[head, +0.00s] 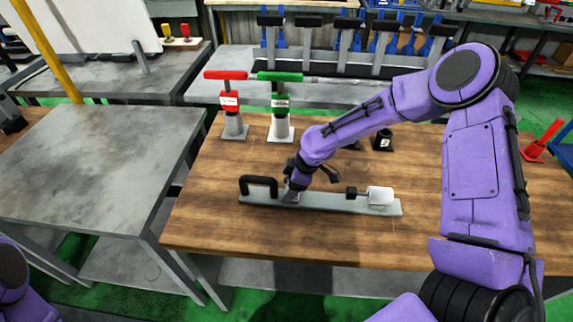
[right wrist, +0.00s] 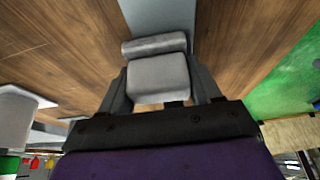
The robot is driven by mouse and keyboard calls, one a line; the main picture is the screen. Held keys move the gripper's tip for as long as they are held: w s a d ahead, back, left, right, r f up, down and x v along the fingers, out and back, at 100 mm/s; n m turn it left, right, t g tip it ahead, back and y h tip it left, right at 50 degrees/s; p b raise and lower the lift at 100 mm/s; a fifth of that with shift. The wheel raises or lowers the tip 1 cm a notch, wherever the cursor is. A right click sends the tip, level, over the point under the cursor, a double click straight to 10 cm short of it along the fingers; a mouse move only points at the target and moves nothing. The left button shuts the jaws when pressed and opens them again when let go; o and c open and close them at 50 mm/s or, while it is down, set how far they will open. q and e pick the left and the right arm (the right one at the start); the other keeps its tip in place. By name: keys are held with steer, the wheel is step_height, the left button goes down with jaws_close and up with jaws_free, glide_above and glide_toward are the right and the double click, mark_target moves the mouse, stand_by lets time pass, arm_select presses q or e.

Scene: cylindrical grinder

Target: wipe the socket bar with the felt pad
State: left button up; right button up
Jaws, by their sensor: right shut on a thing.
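The socket bar (head: 330,203) is a long flat grey bar lying across the wooden table in the head view. A black handle (head: 258,181) stands at its left end. My right gripper (head: 294,190) is low over the left part of the bar, just right of the handle. In the right wrist view its fingers are shut on the felt pad (right wrist: 158,78), a light grey block with a rounded edge. The bar (right wrist: 160,14) shows beyond the pad; whether they touch I cannot tell. The pad is mostly hidden in the head view. My left gripper is out of view.
A white cylinder (head: 380,195) with a black end piece lies at the bar's right end. A red-handled tool (head: 229,101) and a green-handled tool (head: 280,103) stand in holders behind. The wooden table (head: 225,225) is clear in front of the bar.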

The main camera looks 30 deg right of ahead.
step_height(320, 180, up, 4)
steer(key=shift+s+p, duration=0.1)
steer(key=shift+p, duration=1)
step_height(320, 180, up, 3)
steer(key=p, duration=0.2)
steer(key=shift+a+p, duration=0.1)
steer(key=shift+p, duration=0.3)
steer(key=shift+r+p, duration=0.45)
steer(key=shift+r, duration=0.05)
steer(key=shift+f, duration=0.1)
